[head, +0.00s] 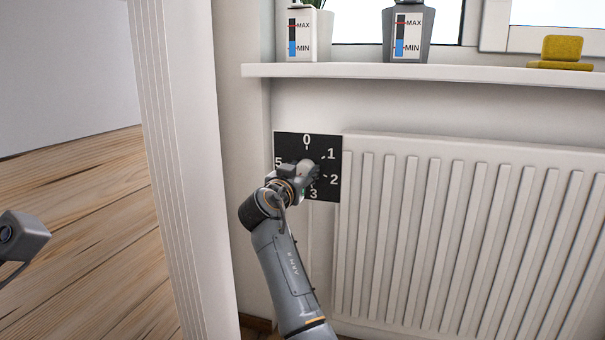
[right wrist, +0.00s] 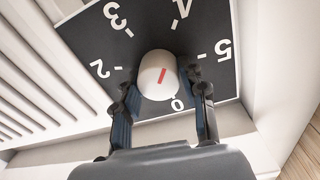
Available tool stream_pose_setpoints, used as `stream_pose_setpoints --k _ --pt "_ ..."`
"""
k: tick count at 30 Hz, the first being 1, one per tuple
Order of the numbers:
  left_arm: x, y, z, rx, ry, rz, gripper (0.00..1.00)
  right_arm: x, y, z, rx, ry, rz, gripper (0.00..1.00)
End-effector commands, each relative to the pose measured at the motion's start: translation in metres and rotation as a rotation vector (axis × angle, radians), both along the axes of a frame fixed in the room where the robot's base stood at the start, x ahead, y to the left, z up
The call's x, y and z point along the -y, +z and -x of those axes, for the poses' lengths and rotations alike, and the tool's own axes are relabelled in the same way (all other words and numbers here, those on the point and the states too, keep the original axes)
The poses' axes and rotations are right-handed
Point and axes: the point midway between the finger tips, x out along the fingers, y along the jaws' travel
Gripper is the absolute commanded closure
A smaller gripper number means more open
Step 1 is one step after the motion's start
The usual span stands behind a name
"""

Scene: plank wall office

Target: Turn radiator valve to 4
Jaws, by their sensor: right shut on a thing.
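The radiator valve knob (right wrist: 154,72) is white and round with a red line on its face. It sits at the middle of a black dial plate (head: 332,185) numbered 0 to 5, left of the radiator. In the right wrist view the red line slants, its upper end towards the 4 (right wrist: 182,9); I cannot tell which end is the pointer. My right gripper (head: 309,170) is shut on the knob, one finger on each side. In the head view it hides the 4 and most of the knob. My left gripper's fingers are not seen.
The white ribbed radiator (head: 460,235) is close on the right. A window sill (head: 400,71) above holds a white pot (head: 301,45), a grey pot (head: 407,45) and a yellow object (head: 562,49).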

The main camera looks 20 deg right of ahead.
Motion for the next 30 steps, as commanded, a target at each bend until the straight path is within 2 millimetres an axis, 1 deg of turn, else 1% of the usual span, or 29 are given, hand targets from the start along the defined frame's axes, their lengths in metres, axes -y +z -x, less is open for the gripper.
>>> stream_pose_setpoints --k 1,14,15,17,18,26,30 --pt "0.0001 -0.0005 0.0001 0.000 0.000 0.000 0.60 -0.0004 -0.0031 -0.0001 -0.001 0.000 -0.008 0.90" --pt "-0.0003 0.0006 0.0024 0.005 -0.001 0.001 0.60 -0.0004 -0.0029 -0.0001 0.003 -0.001 -0.016 0.90" --pt "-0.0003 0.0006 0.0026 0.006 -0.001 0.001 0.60 -0.0004 -0.0030 -0.0001 0.003 -0.001 -0.016 0.56" --pt "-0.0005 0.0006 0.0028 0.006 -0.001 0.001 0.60 -0.0004 -0.0029 -0.0001 0.003 -0.001 -0.016 0.44" --pt "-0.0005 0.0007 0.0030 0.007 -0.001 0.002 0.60 -0.0004 -0.0026 -0.0001 0.004 0.000 -0.016 0.36" --pt "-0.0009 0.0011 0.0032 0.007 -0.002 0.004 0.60 -0.0001 -0.0010 0.0000 0.006 0.000 -0.014 0.35" --pt "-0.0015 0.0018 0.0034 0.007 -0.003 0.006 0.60 -0.0001 0.0056 0.0000 0.009 0.000 -0.014 0.35"
